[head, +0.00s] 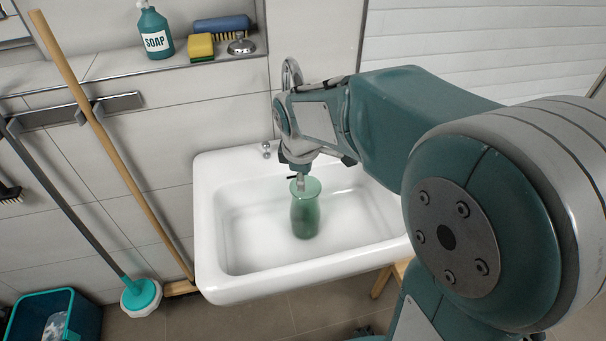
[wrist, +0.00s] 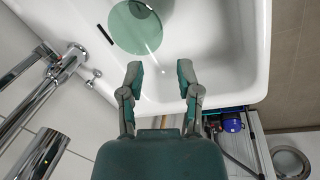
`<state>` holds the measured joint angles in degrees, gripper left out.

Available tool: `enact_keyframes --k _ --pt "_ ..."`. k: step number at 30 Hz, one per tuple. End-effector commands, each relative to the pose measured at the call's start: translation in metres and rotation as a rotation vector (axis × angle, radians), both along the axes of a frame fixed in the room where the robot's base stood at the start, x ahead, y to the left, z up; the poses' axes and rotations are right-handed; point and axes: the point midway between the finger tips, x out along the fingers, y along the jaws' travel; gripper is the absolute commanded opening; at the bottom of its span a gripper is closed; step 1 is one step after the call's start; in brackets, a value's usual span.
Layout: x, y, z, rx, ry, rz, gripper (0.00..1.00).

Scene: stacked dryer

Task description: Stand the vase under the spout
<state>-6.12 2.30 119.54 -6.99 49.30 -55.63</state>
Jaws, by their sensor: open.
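The green glass vase (head: 305,215) stands upright in the white sink (head: 240,286) in the head view. In the wrist view the vase (wrist: 130,35) shows as a pale green round shape beyond my fingertips. My gripper (head: 299,183) appears at the vase's mouth in the head view, but the contact is unclear. In the wrist view my gripper (wrist: 160,76) is open, with nothing between its fingers. A chrome tap (wrist: 65,62) is at the left of the wrist view; its curved top (head: 291,72) shows behind my arm in the head view, and its spout end is hidden there.
A soap bottle (head: 155,32), a yellow sponge (head: 201,47) and a blue brush (head: 222,23) stand on the ledge above. A teal bin (head: 40,318) is at lower left.

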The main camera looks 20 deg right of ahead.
Motion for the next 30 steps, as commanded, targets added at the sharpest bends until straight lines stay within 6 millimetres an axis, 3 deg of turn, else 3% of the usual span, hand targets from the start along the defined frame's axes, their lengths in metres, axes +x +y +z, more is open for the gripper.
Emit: enact_keyframes --k 5,21,30 --pt "0.001 -0.001 -0.01 0.0 0.002 -0.002 0.44" --pt "0.015 -0.008 -0.093 -0.001 0.005 -0.004 0.44" --pt "0.018 -0.008 -0.107 0.0 0.0 -0.003 0.44"
